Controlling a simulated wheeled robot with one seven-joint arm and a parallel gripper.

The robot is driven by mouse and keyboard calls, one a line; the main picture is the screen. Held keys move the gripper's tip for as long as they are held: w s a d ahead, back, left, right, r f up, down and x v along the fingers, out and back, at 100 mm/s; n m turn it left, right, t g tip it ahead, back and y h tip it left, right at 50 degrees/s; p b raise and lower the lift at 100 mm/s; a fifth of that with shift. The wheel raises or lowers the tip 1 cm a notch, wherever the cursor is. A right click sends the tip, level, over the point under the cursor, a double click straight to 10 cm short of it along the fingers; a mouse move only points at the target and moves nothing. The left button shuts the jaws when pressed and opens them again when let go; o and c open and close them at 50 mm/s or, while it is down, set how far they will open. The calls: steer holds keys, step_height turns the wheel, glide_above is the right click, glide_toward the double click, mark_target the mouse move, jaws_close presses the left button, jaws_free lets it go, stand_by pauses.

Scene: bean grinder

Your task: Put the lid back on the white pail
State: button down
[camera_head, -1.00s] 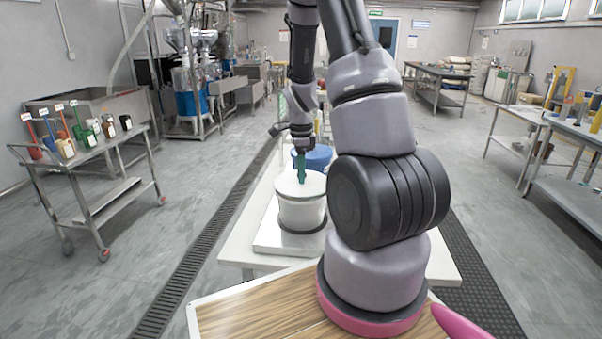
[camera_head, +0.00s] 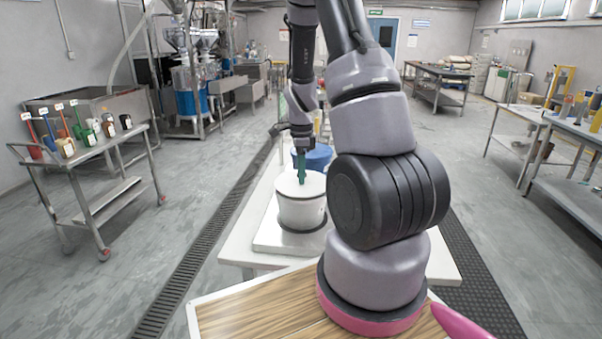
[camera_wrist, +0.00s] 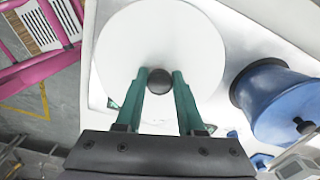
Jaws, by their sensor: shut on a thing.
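The white pail (camera_head: 301,213) stands upright on a metal plate on the white table. The round white lid (camera_head: 291,184) lies over the pail's top in the head view, and no gap shows between them. The pail's body is hidden beneath the lid in the wrist view.
A blue pail (camera_head: 318,158) stands just behind the white pail; a blue container (camera_wrist: 285,105) is close to the lid's right in the wrist view. The metal plate (camera_head: 268,236) and white table (camera_head: 240,247) have bare room in front. A cart (camera_head: 100,160) with bottles stands at left.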

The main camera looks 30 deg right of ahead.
steer(key=shift+c, duration=2.2)
jaws_free()
steer(key=shift+o, duration=0.3)
steer(key=o, duration=0.4)
steer(key=shift+r, duration=3.5)
